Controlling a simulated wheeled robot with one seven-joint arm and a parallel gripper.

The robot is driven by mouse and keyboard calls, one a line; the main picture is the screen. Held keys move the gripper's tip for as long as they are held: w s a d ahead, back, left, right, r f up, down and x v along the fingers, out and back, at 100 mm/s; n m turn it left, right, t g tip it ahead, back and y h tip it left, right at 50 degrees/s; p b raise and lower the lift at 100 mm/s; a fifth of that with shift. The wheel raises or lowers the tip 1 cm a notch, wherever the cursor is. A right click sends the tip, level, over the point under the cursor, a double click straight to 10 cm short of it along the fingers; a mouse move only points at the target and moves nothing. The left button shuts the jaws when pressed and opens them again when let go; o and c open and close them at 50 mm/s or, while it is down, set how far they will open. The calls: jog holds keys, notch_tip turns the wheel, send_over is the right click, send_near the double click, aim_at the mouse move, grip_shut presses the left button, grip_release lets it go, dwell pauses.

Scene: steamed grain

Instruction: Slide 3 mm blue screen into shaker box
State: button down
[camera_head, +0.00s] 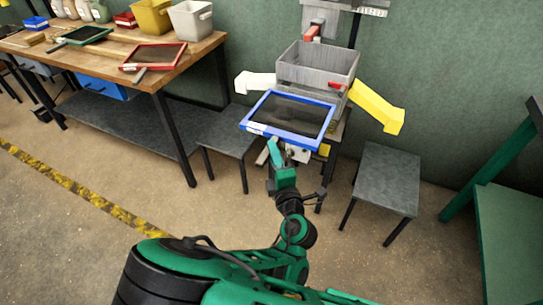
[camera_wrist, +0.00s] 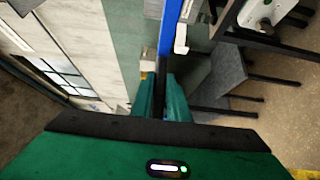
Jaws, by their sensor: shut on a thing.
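The blue screen (camera_head: 290,115), a dark mesh in a blue frame, is held out roughly flat in front of the grey shaker box (camera_head: 305,72). My gripper (camera_head: 277,152) is shut on the near edge of the screen. In the wrist view, the gripper fingers (camera_wrist: 162,97) close around the screen's blue frame (camera_wrist: 170,30), seen edge-on. The shaker box has an open top and stands behind and slightly above the screen. The screen hides the box's lower front, and I cannot tell whether the two touch.
A white chute (camera_head: 256,82) sticks out left of the box and a yellow chute (camera_head: 378,106) right. Low grey tables (camera_head: 222,135) (camera_head: 386,178) stand either side. The wooden bench (camera_head: 190,60) at left holds a red screen (camera_head: 153,56), a green screen (camera_head: 84,36) and bins.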

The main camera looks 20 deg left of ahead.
aim_at(289, 129)
jog(key=shift+w+d+f, duration=0.1)
jog(key=shift+w+f, duration=0.1)
jog(key=shift+w, duration=1.1)
jog(key=shift+w+d+f, duration=0.1)
jog(key=shift+w+f, duration=0.05)
jog(key=shift+w, duration=1.1)
jog(key=shift+d, duration=0.1)
jog(key=shift+w, duration=0.6)
jog(key=shift+w+d, duration=0.1)
jog(key=shift+w, duration=1.1)
jog(key=shift+w+d, duration=0.15)
jog(key=shift+w, duration=1.1)
